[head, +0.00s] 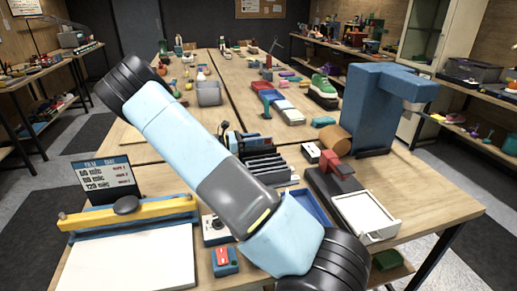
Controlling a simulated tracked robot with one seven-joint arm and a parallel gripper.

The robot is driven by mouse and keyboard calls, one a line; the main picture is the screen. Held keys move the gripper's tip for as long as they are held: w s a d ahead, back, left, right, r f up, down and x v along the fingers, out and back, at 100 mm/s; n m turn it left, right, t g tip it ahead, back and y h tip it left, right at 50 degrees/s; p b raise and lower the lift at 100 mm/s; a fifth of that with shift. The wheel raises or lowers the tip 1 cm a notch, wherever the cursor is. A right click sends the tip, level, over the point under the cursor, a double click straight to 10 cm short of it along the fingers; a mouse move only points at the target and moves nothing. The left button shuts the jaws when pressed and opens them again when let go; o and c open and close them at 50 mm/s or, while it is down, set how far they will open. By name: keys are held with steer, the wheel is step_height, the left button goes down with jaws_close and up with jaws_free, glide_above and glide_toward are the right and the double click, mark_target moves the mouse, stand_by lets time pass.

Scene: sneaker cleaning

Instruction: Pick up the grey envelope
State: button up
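I cannot make out a grey envelope for certain in the head view. A dark rack (268,170) with several flat, dark grey slats or sheets stands mid-table, just right of my arm. I cannot tell whether one of them is an envelope. My light blue arm crosses the middle of the view and hides part of the table. My gripper is not in view.
A blue column-shaped device (368,110) stands at the right. A white tray (367,215) sits near the right edge. A white board with a yellow bar (130,213), a dark sign (103,178) and a red-topped blue box (224,261) are at the front left.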

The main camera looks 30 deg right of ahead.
jaws_close()
